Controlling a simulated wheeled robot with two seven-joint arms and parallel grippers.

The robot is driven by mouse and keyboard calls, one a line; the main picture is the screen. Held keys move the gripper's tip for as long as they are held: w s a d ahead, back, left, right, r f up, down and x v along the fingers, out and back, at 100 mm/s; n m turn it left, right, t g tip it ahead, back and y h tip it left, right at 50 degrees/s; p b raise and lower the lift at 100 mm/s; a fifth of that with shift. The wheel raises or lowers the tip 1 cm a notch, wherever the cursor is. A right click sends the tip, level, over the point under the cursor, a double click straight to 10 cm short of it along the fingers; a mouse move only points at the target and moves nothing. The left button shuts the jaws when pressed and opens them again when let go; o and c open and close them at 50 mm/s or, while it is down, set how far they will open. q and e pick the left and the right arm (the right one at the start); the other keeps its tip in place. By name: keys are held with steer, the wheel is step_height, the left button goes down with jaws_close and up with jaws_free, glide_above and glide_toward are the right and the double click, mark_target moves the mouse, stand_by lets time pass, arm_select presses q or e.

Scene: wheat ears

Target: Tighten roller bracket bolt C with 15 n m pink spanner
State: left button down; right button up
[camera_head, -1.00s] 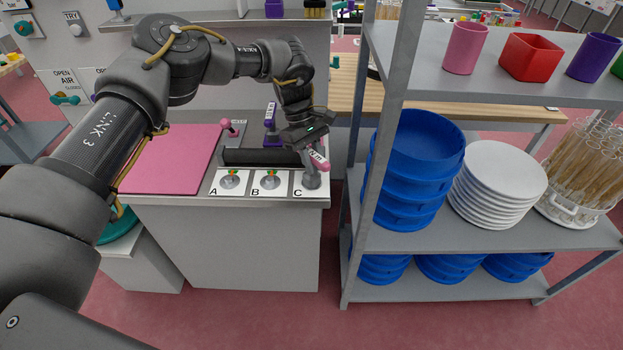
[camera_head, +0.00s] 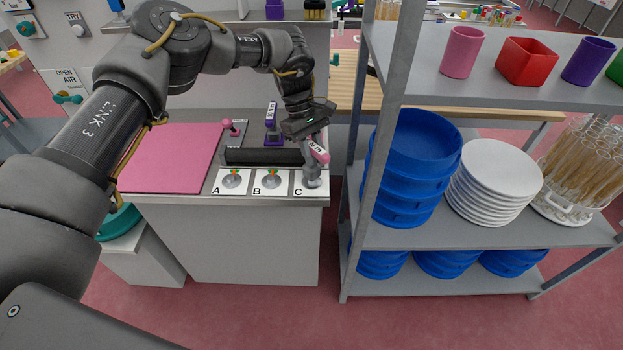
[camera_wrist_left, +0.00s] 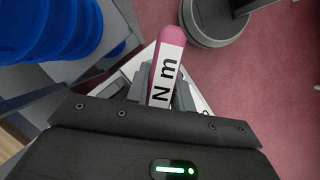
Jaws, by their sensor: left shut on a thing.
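My left gripper (camera_head: 312,135) is over the right end of the grey bench and is shut on the pink spanner (camera_head: 320,152). The spanner's pink end and white label reading "N m" also show in the left wrist view (camera_wrist_left: 168,65), between the fingers. The spanner's lower end is at bolt C (camera_head: 312,181), on the white plate marked C; whether it is seated on the bolt is hard to tell. Bolts A (camera_head: 233,180) and B (camera_head: 270,180) sit on their own plates to the left, each with green and orange marks. My right gripper is not in view.
A black roller (camera_head: 262,157) lies behind the plates. A purple-handled tool (camera_head: 272,122) stands behind it, with a pink-ended holder (camera_head: 232,127) and pink mat (camera_head: 170,160) to the left.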

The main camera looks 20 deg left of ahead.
arm_select(q)
steer(key=shift+r, duration=0.3)
step_height(320, 180, up, 4)
steer(key=p, duration=0.3)
stand_by(0.4)
steer(key=shift+w+f, duration=0.1)
steer(key=s+a+f+b, duration=0.1)
steer(key=s+a, duration=0.2)
steer(key=s, duration=0.5)
steer(key=s+a+b, duration=0.2)
steer(key=s+a, duration=0.1)
steer(key=s, duration=0.6)
steer(key=shift+s+a+f+m, duration=0.2)
steer(key=shift+a+f+m, duration=0.15)
steer(key=shift+f+m, duration=0.05)
